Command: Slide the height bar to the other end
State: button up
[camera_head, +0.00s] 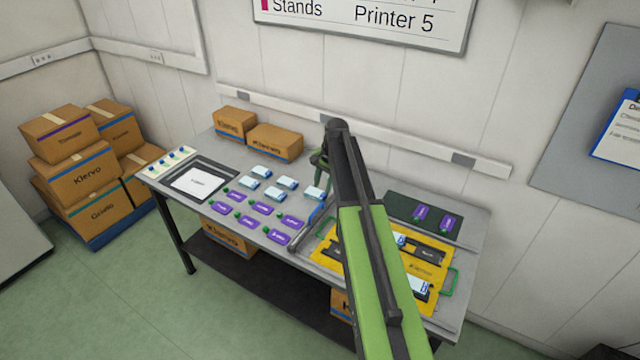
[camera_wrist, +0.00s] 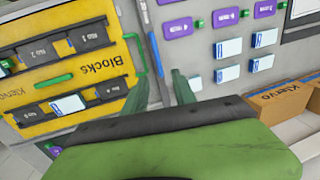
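A narrow grey and blue bar (camera_head: 304,228) lies on the table between the purple and white labelled pieces and the yellow tray; it may be the height bar. It also shows in the wrist view (camera_wrist: 154,48), running from the top edge down between my fingers, with small marks near the top. I cannot tell which part of it slides. My gripper (camera_wrist: 161,90) has its two green fingers apart, one on each side of the bar's lower end in the picture. No contact is visible. In the head view my gripper (camera_head: 320,160) is partly hidden behind my arm.
The yellow tray (camera_head: 325,252) with green handles stands right of the bar, partly behind my arm. Several purple pieces (camera_head: 262,208) and white-blue pieces (camera_head: 287,182) stand left. Two cardboard boxes (camera_head: 275,142) stand at the back. A dark mat (camera_head: 400,208) lies back right.

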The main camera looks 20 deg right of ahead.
notch_tip(320, 180, up, 6)
jog(key=s+p, duration=0.1)
jog(key=p, duration=0.3)
jog(key=shift+d+r+p, duration=0.2)
jog(key=shift+d+p, duration=0.1)
jog(key=shift+d, duration=0.1)
jog(key=s+a+f+n+b, duration=0.2)
jog(key=s+a+f+b, duration=0.25)
jog(key=a, duration=0.45)
jog(key=s+a+f+n+b, duration=0.25)
jog(key=a+f+b, duration=0.35)
jog(key=a, duration=0.4)
jog(key=s+a+f+n+g+b, duration=0.1)
jog(key=s+a+n, duration=0.1)
jog(key=s, duration=0.5)
jog(key=s+a+f+n+h+b, duration=0.1)
jog(key=s+n, duration=0.3)
jog(key=s, duration=0.4)
jog(key=shift+s+a+f+g, duration=0.15)
jog(key=shift+a+f+g, duration=0.25)
jog(key=shift+a+f, duration=0.05)
